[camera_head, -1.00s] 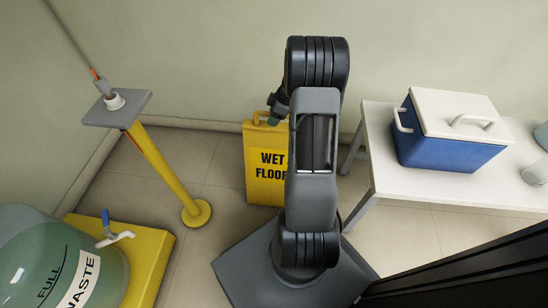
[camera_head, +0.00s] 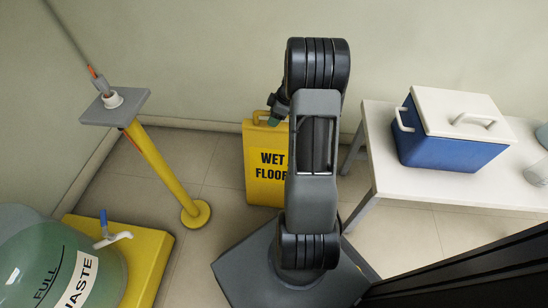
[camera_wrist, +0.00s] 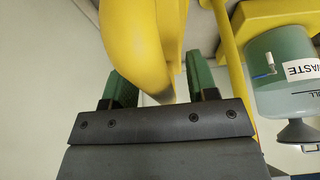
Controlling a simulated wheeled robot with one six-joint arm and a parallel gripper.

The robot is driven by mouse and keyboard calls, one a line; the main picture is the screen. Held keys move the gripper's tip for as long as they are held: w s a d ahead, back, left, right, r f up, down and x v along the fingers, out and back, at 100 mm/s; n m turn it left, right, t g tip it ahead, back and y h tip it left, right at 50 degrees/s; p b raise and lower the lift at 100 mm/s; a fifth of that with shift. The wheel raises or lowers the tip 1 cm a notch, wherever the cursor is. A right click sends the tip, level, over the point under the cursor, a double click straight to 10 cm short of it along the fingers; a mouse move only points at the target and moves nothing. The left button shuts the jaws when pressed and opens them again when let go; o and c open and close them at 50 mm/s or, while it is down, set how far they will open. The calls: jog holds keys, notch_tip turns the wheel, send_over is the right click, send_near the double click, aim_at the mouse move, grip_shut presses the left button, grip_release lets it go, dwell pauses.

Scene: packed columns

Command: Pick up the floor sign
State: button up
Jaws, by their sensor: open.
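The yellow floor sign (camera_head: 262,185) stands upright on the floor by the back wall and reads "WET FLOOR". My arm hides its right part in the head view. My gripper (camera_wrist: 160,85) is open, with two green fingers apart. In the wrist view a yellow curved part, which looks like the sign's handle (camera_wrist: 137,40), is close up and reaches into the gap between the fingers. I cannot tell if it touches them.
A yellow post (camera_head: 160,170) with a grey top stands left of the sign. A green waste tank (camera_head: 40,265) sits on a yellow base (camera_head: 150,255) at front left. A white table (camera_head: 385,180) bearing a blue cooler (camera_head: 445,148) is to the right.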

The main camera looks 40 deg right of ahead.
jog(key=shift+c, duration=0.4)
grip_shut()
jog(key=shift+r, duration=0.1)
dwell(0.9)
